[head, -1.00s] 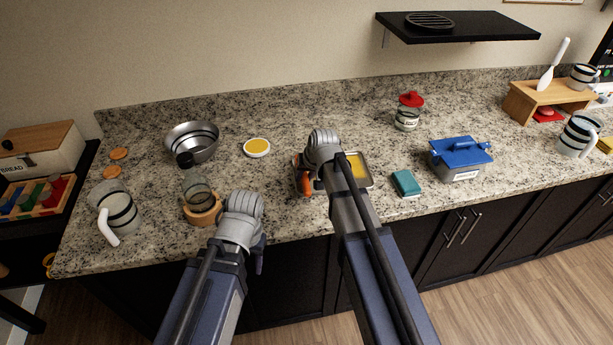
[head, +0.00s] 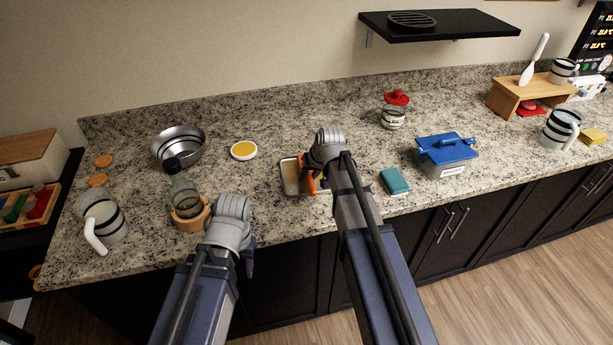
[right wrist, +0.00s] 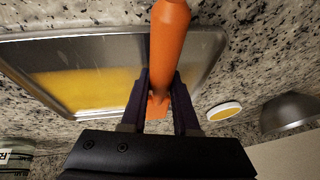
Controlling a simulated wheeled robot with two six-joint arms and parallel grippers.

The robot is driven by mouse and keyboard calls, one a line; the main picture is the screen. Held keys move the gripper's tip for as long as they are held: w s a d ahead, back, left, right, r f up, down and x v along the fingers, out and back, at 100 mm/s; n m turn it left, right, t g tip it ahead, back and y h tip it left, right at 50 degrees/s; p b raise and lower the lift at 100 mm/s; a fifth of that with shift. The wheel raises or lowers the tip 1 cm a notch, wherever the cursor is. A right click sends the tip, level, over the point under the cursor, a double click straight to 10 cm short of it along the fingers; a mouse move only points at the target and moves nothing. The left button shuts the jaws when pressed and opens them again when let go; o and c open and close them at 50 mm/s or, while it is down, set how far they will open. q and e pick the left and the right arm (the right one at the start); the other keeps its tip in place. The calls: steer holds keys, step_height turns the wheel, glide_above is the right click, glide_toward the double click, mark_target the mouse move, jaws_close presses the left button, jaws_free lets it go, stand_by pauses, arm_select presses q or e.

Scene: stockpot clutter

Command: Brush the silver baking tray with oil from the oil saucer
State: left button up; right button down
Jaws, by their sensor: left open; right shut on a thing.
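The silver baking tray (head: 290,178) lies on the counter, partly hidden behind my right arm in the head view. In the right wrist view the tray (right wrist: 203,47) has a wide yellow oil patch and a bare silver strip along one side. My right gripper (right wrist: 159,100) is shut on an orange brush (right wrist: 170,35) over the tray; the brush (head: 308,182) also shows in the head view. The bristles cannot be made out. The oil saucer (head: 243,150), white with yellow oil, stands left of the tray. My left gripper (head: 248,262) is open and empty at the counter's front edge.
A glass bottle (head: 180,189) in a wooden ring stands near my left gripper. A metal bowl (head: 178,147) is behind it. A teal sponge (head: 394,181) and a blue-lidded container (head: 446,157) are right of the tray. Counter behind the tray is clear.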

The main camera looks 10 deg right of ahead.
steer(key=shift+s+d, duration=0.15)
steer(key=shift+d, duration=2.3)
steer(key=shift+d, duration=0.1)
steer(key=shift+s+d, duration=0.1)
steer(key=shift+d, duration=2.25)
steer(key=shift+s+d, duration=0.15)
steer(key=shift+d, duration=2.3)
steer(key=shift+r+p, duration=1.55)
